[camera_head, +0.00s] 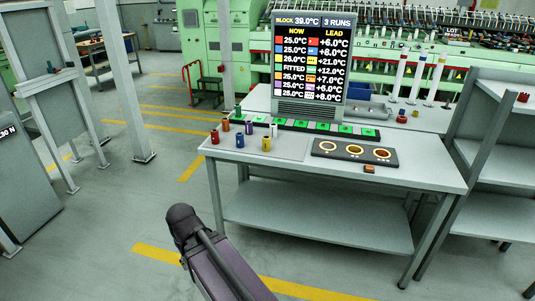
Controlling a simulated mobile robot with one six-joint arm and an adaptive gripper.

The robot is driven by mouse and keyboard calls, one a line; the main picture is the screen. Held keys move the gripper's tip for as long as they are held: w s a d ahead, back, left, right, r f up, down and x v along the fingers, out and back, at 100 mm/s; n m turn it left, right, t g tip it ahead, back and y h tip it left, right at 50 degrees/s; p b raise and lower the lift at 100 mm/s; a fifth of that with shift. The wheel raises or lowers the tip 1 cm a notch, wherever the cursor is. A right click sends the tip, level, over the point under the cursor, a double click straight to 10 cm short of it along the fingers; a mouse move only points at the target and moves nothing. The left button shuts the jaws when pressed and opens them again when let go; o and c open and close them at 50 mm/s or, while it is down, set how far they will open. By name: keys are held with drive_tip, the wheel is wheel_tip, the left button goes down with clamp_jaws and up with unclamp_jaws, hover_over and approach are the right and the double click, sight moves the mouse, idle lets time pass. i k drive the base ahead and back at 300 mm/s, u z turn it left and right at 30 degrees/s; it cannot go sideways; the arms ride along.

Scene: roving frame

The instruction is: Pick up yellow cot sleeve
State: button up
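The yellow cot sleeve (266,144) is a small upright cylinder on the grey worktable (420,180), near the front of a thin mat or plate at the table's left. Other small sleeves stand close by: a blue one (240,141) to its left, a red one (215,136) farther left, an orange one (226,124) and a purple one (249,128) behind, and a white one (273,130) just behind it. Part of my arm rises from the bottom, in front of and below the table, clear of the sleeves. My gripper is not visible.
A display board (310,60) stands behind the sleeves, with a strip of green-marked places (300,125) before it. A dark block with three ringed places (355,152) lies to the right. A shelf rack (500,150) stands at the right. Floor left of the table is open.

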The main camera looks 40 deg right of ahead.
sight(266, 139)
drive_tip(key=u, duration=0.2)
drive_tip(key=k, duration=0.6)
drive_tip(key=z, duration=1.75)
drive_tip(key=i, duration=1.15)
